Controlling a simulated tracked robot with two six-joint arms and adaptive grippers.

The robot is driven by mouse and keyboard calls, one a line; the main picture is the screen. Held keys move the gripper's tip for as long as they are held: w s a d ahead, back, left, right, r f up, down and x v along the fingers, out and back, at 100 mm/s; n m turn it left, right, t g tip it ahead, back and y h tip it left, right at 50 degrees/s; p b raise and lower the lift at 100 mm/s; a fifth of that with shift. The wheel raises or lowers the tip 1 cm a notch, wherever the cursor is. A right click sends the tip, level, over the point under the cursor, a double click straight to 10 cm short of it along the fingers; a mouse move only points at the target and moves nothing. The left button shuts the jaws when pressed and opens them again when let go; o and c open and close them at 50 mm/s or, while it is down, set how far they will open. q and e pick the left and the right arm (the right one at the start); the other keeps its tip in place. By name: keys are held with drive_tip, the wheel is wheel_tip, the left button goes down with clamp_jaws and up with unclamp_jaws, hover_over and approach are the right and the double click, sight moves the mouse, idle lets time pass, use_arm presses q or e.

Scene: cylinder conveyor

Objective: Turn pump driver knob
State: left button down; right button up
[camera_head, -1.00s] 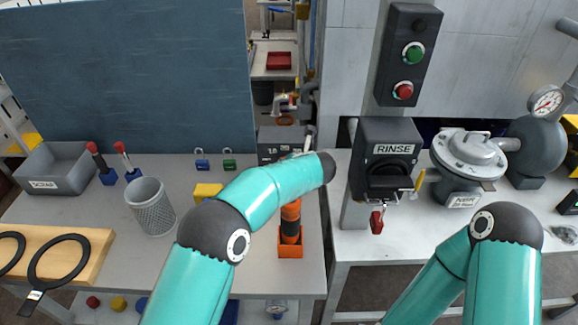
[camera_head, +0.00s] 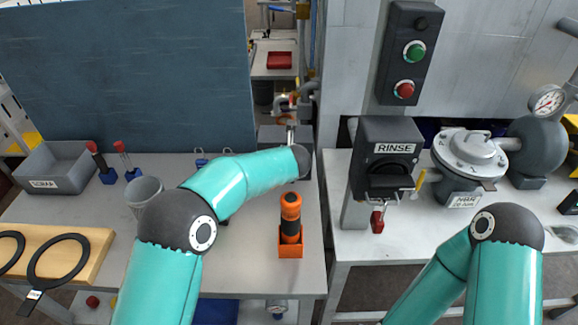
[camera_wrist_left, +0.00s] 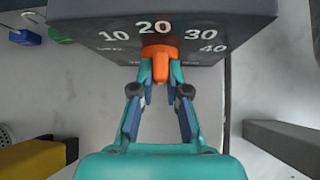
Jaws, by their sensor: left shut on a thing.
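The pump driver is a dark box (camera_wrist_left: 80,12) with a dial marked 10, 20, 30 and 40 in the left wrist view. Its orange knob (camera_wrist_left: 163,52) sits below the 20. My left gripper (camera_wrist_left: 161,72) is shut on the knob, one finger on each side. In the head view the box (camera_head: 270,134) stands at the back of the left table, and my left arm hides its front and the left gripper. My right arm shows at the lower right of the head view, but its gripper is not visible.
An orange-and-black tool (camera_head: 290,215) stands in an orange holder in front of the box. A mesh cup (camera_head: 144,192), a grey scrap bin (camera_head: 55,168) and blue and green padlocks (camera_wrist_left: 25,36) are to the left. The RINSE unit (camera_head: 388,150) stands right of the gap between tables.

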use_arm(q)
drive_tip(key=shift+a+n+h, duration=0.25)
drive_tip(key=shift+n+h, duration=0.45)
drive_tip(key=shift+h, duration=0.5)
drive_tip(key=c, duration=1.2)
unclamp_jaws()
drive_tip(key=shift+o, duration=0.2)
drive_tip(key=v, duration=1.2)
drive_tip(key=shift+a+f, duration=0.15)
drive_tip(key=shift+a, duration=0.05)
